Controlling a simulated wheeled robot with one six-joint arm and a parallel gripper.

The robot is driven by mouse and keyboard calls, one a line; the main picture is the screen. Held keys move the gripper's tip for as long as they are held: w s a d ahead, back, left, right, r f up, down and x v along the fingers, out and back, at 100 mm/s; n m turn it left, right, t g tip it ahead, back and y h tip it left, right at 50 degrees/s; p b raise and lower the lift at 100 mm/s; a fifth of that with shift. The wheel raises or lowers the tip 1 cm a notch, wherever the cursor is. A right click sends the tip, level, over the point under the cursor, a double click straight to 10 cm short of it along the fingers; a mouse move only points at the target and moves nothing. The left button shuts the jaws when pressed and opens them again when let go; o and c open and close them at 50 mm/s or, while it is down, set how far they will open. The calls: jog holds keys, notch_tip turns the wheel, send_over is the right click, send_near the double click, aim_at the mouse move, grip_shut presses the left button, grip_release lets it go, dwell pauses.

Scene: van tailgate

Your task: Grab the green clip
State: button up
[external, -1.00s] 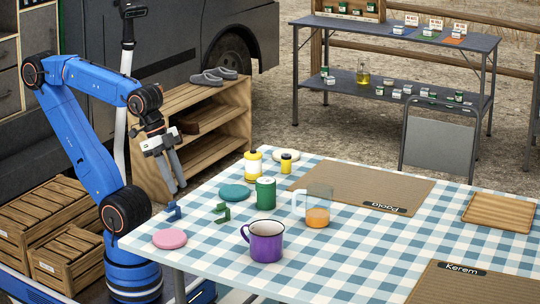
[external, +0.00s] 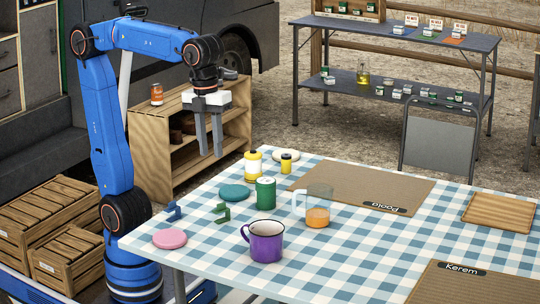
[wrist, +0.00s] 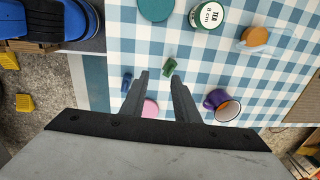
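The green clip (external: 222,212) lies on the checked tablecloth, between the teal disc (external: 235,192) and the pink disc (external: 169,239). In the wrist view the green clip (wrist: 170,66) shows just beyond and between the fingertips. My gripper (external: 210,154) points down, high above the table's left back edge, with its fingers apart and nothing between them. It also shows in the wrist view (wrist: 158,75). A blue clip (external: 174,211) lies left of the green clip, near the table edge.
A green tin (external: 266,193), a purple mug (external: 263,241) and a glass jug with orange drink (external: 318,208) stand right of the green clip. A yellow bottle (external: 253,165) stands farther back. The checked table (external: 330,270) has free room at its front.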

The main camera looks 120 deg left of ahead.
jog(key=w+d+r+m+g, duration=0.1)
jog(key=w+d+r+m, duration=0.1)
jog(key=w+m, duration=0.2)
send_over(222, 203)
jog(key=shift+m, duration=0.3)
notch_tip(222, 203, down, 11)
jog(key=shift+s+a+r, duration=0.1)
jog(key=shift+s, duration=0.05)
jog(key=shift+f, duration=3.15)
grip_shut()
